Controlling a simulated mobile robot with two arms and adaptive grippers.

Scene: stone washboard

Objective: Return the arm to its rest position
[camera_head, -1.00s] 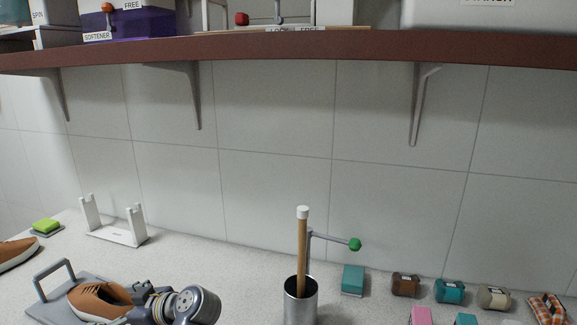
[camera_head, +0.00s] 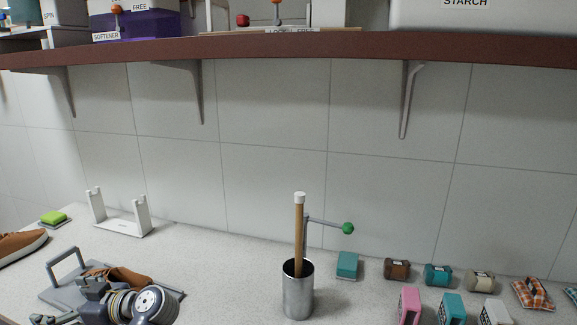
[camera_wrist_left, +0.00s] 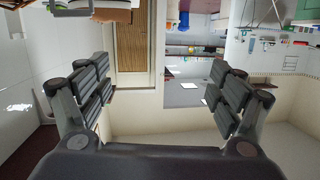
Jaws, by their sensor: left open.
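My left gripper (camera_wrist_left: 157,95) is open and empty in the left wrist view, its two padded fingers wide apart with the room behind them. In the head view, my left arm's wrist and part of the gripper (camera_head: 92,296) show at the lower left. They stand in front of a brown shoe (camera_head: 135,277) on a grey board with a handle (camera_head: 66,258) and hide part of it. I cannot tell from the head view how far above the board the gripper is. My right gripper is not in view.
A metal cup (camera_head: 298,292) holds a wooden stick, with a green-knobbed lever beside it. A white stand (camera_head: 120,225) and a green sponge (camera_head: 53,217) are at the left. Several small blocks and rolls line the right. A brown shelf (camera_head: 290,47) overhangs the counter.

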